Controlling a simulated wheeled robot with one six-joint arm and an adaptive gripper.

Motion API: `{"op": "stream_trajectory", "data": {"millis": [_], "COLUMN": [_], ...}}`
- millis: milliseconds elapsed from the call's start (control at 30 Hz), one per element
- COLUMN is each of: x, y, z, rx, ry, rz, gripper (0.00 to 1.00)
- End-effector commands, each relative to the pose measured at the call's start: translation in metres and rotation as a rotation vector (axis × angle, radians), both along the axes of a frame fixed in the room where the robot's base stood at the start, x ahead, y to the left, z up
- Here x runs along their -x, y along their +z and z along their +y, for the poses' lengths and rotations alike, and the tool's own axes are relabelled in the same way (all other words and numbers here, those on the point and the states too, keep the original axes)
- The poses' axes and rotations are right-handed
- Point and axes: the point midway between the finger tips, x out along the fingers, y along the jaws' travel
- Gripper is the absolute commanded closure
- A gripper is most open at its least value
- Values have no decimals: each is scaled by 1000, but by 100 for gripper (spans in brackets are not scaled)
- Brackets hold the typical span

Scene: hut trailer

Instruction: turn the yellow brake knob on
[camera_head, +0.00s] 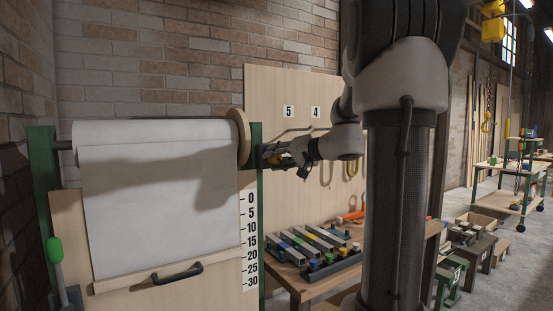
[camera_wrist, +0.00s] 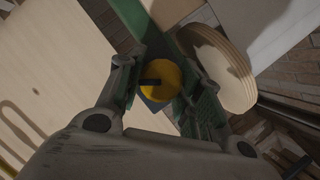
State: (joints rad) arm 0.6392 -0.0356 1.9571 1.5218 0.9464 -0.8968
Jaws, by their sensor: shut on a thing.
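The yellow brake knob (camera_wrist: 168,88) shows in the wrist view as a round disc with a dark bar across it. It sits on a dark plate on the green post (camera_wrist: 128,14). My gripper (camera_wrist: 160,82) has one finger on each side of the knob and is shut on it. In the head view my gripper (camera_head: 272,155) reaches left to the green post (camera_head: 256,200) beside the paper roll. The knob is mostly hidden there by my fingers. Which way its bar counts as on cannot be told.
The white paper roll (camera_head: 160,190) with its round wooden end disc (camera_head: 239,138) is close by the gripper. A black handle (camera_head: 178,273) is on the bar below. A wooden table (camera_head: 308,290) with several coloured blocks stands below my arm. A plywood panel (camera_head: 290,90) is behind.

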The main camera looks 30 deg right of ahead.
Motion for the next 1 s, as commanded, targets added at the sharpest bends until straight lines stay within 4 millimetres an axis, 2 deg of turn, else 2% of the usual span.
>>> {"op": "stream_trajectory", "data": {"millis": [600,1000], "x": [0,0], "y": [-3,-4], "z": [-2,-1], "rx": [-580,-854], "ry": [-2,-1], "rz": [21,31], "gripper": [88,88]}}
